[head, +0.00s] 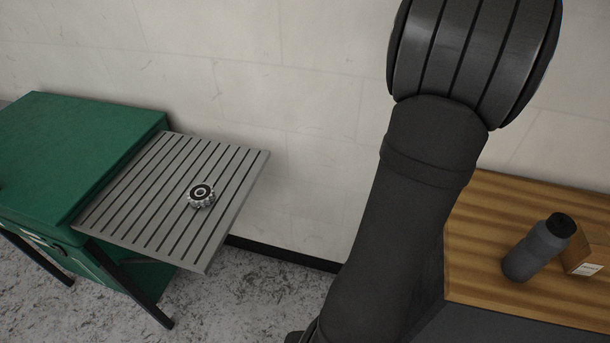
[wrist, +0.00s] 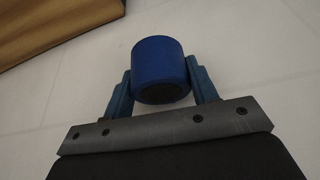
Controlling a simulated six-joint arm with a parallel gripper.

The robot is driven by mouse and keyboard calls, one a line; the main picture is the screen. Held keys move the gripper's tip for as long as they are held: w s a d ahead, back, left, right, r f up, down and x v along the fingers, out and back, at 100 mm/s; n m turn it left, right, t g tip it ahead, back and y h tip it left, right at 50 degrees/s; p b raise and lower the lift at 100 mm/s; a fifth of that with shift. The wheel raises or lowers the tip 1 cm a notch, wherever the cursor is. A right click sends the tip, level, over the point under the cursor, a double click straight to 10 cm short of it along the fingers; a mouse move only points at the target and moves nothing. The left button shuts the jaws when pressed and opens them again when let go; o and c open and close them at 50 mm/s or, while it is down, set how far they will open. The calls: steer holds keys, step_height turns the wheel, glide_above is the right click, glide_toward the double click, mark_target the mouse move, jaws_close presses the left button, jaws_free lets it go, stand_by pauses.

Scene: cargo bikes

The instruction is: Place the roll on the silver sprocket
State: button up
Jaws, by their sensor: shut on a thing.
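The silver sprocket (head: 201,195) lies flat on a grey slatted shelf (head: 150,215) at the left of the head view. It has a toothed rim and a dark ring around its centre. In the wrist view, my gripper (wrist: 163,88) is shut on a blue roll (wrist: 160,62), with one finger on each side of it. The roll's dark end faces the camera. Pale wall shows behind the roll, and the sprocket is not in the wrist view. My gripper and the roll are out of the head view.
The shelf joins a green box (head: 75,150) on dark legs. A wooden-topped surface (head: 480,250) at the right holds a dark grey bottle (head: 537,250) and a brown box (head: 590,245). The shelf around the sprocket is clear. A pale wall stands behind.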

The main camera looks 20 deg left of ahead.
steer(key=s+a+n+y, duration=0.15)
steer(key=a+n, duration=0.25)
steer(key=a, duration=1.2)
steer(key=n+g+y, duration=0.2)
steer(key=n+y, duration=0.1)
steer(key=n, duration=0.5)
glide_above(197, 189)
steer(key=d, duration=0.2)
steer(key=shift+h, duration=0.25)
steer(key=f, duration=1.3)
steer(key=shift+s, duration=0.35)
steer(key=shift+a, duration=0.2)
steer(key=shift+s+f, duration=0.1)
steer(key=shift+f, duration=1.95)
